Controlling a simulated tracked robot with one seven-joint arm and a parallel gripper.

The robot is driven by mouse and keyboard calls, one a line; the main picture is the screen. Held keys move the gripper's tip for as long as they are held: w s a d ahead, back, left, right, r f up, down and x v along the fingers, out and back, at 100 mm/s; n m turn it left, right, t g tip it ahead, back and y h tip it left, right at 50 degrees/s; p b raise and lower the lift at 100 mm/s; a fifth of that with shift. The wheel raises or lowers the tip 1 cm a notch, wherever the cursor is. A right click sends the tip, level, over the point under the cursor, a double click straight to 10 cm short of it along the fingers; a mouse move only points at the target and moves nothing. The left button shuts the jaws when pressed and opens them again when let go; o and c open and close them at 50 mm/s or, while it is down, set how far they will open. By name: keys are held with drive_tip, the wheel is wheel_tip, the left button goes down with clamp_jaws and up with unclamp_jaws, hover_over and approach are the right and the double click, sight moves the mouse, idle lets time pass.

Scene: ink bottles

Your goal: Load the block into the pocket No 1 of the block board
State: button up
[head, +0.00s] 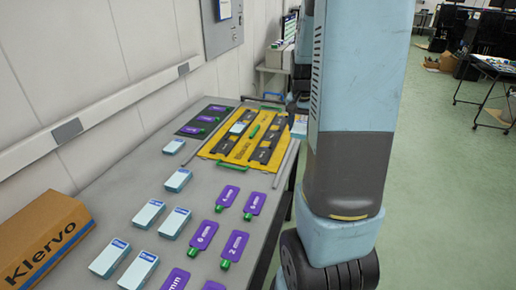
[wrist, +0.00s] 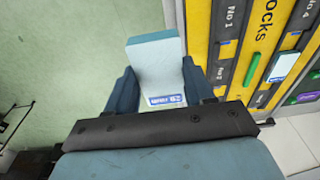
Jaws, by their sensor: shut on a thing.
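My gripper (wrist: 156,88) is shut on a pale blue-white block (wrist: 155,62) with a blue label, one finger on each side of it. In the wrist view the held block is left of the yellow block board (wrist: 196,40), over the green floor beside the table edge. The dark pocket No 1 (wrist: 228,22) is up and right of the block, apart from it. In the head view the yellow board (head: 229,151) lies far along the table, and my arm hides most of the gripper. Another pale block (wrist: 283,67) sits in a pocket farther right on the board.
Several pale blocks (head: 150,213) and purple tags (head: 228,196) lie on the grey table nearer the camera. A cardboard Klervo box (head: 42,240) stands at the left. A dark board with purple tags (head: 207,119) lies left of the yellow one. Green floor (head: 430,190) is open at right.

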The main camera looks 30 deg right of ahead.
drive_tip(key=w+a+f, duration=0.4)
drive_tip(key=w+a, duration=0.1)
drive_tip(key=w, duration=0.1)
hover_over(262, 155)
drive_tip(key=f, duration=0.2)
drive_tip(key=d+f, duration=0.1)
drive_tip(key=f, duration=0.1)
drive_tip(key=shift+s, duration=0.4)
drive_tip(key=shift+w+a+f, duration=0.25)
drive_tip(key=shift+a+f, duration=0.05)
drive_tip(key=shift+f, duration=0.15)
drive_tip(key=shift+w+a+f, duration=0.25)
drive_tip(key=shift+f, duration=0.2)
wheel_tip(262, 155, down, 2)
drive_tip(key=shift+f, duration=0.2)
drive_tip(key=shift+s+f, duration=0.15)
drive_tip(key=shift+f, duration=0.15)
